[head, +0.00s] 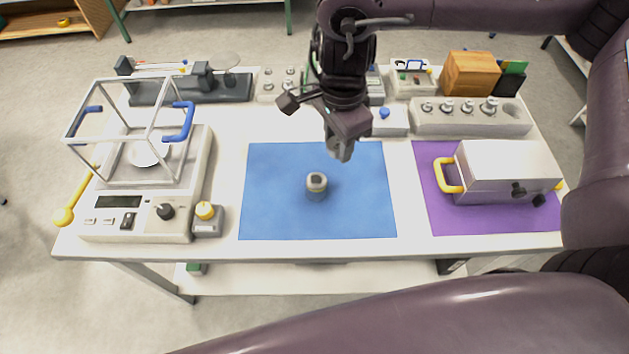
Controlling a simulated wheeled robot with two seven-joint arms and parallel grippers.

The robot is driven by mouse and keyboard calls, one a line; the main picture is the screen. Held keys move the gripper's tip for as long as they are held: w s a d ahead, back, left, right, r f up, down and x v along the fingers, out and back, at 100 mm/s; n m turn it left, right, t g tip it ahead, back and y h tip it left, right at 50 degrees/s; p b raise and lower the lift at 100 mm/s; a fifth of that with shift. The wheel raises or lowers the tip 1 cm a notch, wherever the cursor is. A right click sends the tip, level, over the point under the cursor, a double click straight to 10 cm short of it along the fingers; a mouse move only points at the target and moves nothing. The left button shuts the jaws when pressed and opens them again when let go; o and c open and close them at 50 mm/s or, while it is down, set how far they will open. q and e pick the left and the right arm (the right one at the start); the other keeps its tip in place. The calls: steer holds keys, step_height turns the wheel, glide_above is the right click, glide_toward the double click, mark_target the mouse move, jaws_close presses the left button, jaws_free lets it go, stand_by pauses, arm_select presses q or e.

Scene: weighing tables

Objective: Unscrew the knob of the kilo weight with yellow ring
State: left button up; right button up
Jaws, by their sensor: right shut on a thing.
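The kilo weight (316,190) stands upright on the blue mat (270,215). It is a short grey cylinder with a pale yellowish band near its top, and its top shows a dark middle with no knob standing on it. My right gripper (341,148) reaches down from the back, above and slightly right of the weight. It is shut on a small grey piece, which looks like the knob, held apart from the weight. The fingers partly hide this piece. My left gripper is out of view.
A balance with a glass-framed case (135,220) stands left, with a yellow-knobbed block (207,222) beside it. A grey case (505,165) with yellow handles sits on a purple mat (445,220). A rack of weights (465,122) stands at the back right. The blue mat around the weight is clear.

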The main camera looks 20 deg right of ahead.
mark_target(291, 208)
steer(key=shift+w+a+r+m, duration=0.1)
steer(key=shift+a+m, duration=0.35)
steer(key=shift+m, duration=0.05)
steer(key=a+m+p, duration=0.2)
steer(key=a+m, duration=0.7)
steer(key=m, duration=0.4)
steer(key=shift+w+r+m+p, duration=0.3)
steer(key=shift+w+p, duration=0.1)
step_height(291, 208, down, 15)
steer(key=shift+f+b, duration=0.1)
steer(key=shift+b, duration=0.25)
steer(key=shift+f, duration=2.25)
